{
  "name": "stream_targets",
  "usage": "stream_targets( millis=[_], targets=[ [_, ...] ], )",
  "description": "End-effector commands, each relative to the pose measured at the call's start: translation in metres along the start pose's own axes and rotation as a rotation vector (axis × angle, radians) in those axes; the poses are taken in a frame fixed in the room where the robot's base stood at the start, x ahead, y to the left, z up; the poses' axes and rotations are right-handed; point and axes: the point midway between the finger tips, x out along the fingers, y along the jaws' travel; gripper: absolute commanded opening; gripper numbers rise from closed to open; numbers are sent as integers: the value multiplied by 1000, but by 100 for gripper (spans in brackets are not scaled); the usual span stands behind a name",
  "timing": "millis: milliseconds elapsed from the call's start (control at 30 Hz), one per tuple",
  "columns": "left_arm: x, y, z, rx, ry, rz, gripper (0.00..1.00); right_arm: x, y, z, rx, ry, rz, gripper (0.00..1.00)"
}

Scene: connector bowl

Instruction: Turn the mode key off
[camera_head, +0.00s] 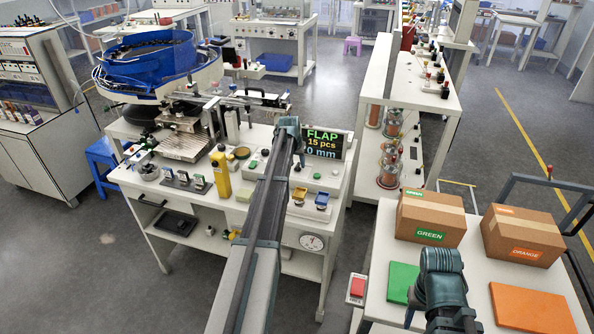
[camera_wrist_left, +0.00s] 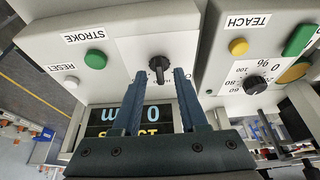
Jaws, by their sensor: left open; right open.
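In the left wrist view a small black key-like knob (camera_wrist_left: 158,65) stands on a pale panel face (camera_wrist_left: 125,55), with a dark slot-like grip across it. My left gripper (camera_wrist_left: 160,73) is open, with one finger on each side of the knob. Gaps show between the fingers and the knob. In the head view my left gripper (camera_head: 288,128) is at the control panel beside the FLAP display (camera_head: 324,144) and hides the knob. My right gripper (camera_head: 440,262) is low over the right table, apart from the panel, and looks empty.
Near the knob are a green button (camera_wrist_left: 95,59), a white RESET button (camera_wrist_left: 71,82) and the STROKE label. A neighbouring TEACH panel has a yellow button (camera_wrist_left: 238,46) and a dial (camera_wrist_left: 255,86). Two cartons (camera_head: 430,216) stand on the right table.

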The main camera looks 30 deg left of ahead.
Motion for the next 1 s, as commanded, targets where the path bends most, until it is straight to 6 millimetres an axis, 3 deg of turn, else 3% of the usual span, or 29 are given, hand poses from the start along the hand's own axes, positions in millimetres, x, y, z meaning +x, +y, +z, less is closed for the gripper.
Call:
stream_targets(
  millis=[333, 567, 1000],
  targets=[
    [5, 0, 0, 0, 0, 0, 42, 4, 0, 0, 0, 0, 0, 50],
    [5, 0, 0, 0, 0, 0, 1, 4, 0, 0, 0, 0, 0, 50],
    [5, 0, 0, -13, 0, -6, 0, 4, 0, 0, 0, 0, 0, 50]
  ],
)
